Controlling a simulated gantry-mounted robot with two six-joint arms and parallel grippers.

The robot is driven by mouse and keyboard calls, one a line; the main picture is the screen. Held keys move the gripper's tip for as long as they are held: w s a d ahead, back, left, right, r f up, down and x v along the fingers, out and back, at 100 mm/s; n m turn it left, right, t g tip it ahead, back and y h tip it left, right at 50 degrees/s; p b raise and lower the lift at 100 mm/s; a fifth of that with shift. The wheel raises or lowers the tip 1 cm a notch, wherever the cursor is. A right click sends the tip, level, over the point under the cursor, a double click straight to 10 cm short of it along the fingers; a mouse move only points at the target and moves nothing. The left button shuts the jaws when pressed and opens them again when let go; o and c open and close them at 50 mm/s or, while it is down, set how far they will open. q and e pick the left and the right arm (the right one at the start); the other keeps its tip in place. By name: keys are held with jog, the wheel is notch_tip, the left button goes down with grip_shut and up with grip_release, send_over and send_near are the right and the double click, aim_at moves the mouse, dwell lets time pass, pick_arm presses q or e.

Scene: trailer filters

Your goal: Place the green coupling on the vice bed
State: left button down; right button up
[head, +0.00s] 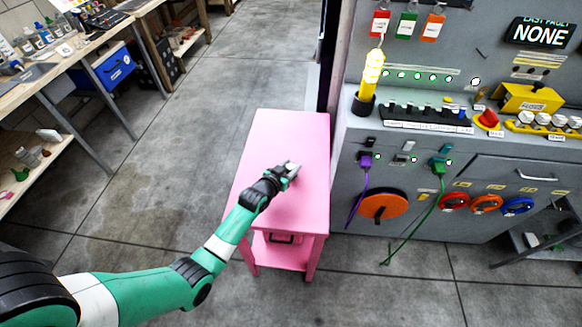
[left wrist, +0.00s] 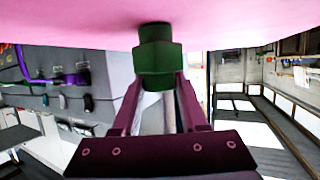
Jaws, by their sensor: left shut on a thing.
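The green coupling (left wrist: 158,62) shows in the left wrist view as a dark green hexagonal piece with a round dark end. My left gripper (head: 291,170) is over the pink table (head: 300,130) in the head view. In the left wrist view its two fingers are shut on the coupling. The coupling's dark end lies against the pink surface in the picture; I cannot tell whether it touches. In the head view I cannot make out the coupling at the gripper. I cannot make out a vice bed in either view. My right gripper is not in view.
A grey control cabinet (head: 450,165) with plugs, cables and coloured knobs stands right of the table. Workbenches (head: 75,75) with bottles and a blue box (head: 115,65) line the left. The table top around my gripper is bare.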

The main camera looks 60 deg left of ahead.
pick_arm(q)
jog(key=shift+c, duration=2.2)
grip_release()
jog(key=shift+f, duration=0.1)
jog(key=shift+r+p, duration=0.35)
jog(key=p+v, duration=0.5)
jog(key=v, duration=0.7)
jog(key=shift+f, duration=0.1)
